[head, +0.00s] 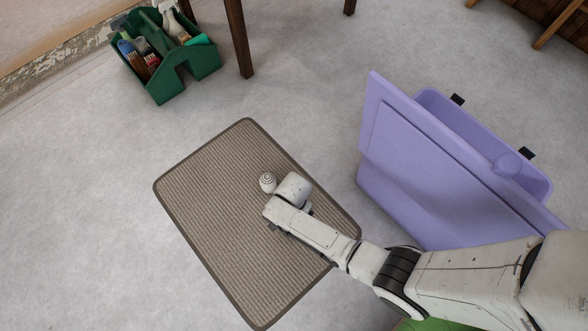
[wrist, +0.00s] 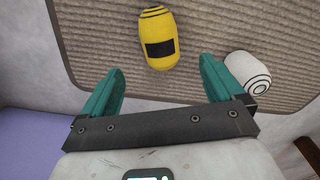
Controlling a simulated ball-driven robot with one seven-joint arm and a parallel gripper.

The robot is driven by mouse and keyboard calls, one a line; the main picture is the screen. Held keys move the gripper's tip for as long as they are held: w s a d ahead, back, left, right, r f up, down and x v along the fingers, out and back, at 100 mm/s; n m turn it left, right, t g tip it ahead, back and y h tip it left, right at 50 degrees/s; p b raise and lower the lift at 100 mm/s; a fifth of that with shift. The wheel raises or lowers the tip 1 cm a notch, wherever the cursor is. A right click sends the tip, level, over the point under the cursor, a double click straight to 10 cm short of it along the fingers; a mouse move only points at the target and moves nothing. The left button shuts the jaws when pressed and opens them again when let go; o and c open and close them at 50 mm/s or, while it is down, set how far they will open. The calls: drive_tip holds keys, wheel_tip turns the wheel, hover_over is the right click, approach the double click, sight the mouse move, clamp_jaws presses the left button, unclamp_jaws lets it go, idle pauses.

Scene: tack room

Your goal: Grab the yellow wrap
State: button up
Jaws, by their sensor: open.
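The yellow wrap (wrist: 160,38) is a rolled bundle with a black band. In the wrist view it lies on the ribbed mat (wrist: 105,70), ahead of my fingertips and roughly in line with the gap between them. My gripper (wrist: 163,88) is open, with its two teal fingers apart and nothing between them. In the head view my arm reaches over the mat (head: 208,200), and the yellow wrap is hidden there behind my wrist.
A white wrap (head: 267,182) lies on the mat near my gripper; the wrist view shows it by the right finger (wrist: 247,73). A purple bin (head: 430,165) stands right of the mat. A green caddy (head: 178,75) with brushes and bottles stands at the upper left, near a table leg (head: 238,38).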

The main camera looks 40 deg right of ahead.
drive_tip(key=shift+f+b, duration=3.6)
drive_tip(key=shift+f, duration=1.6)
drive_tip(key=c, duration=1.2)
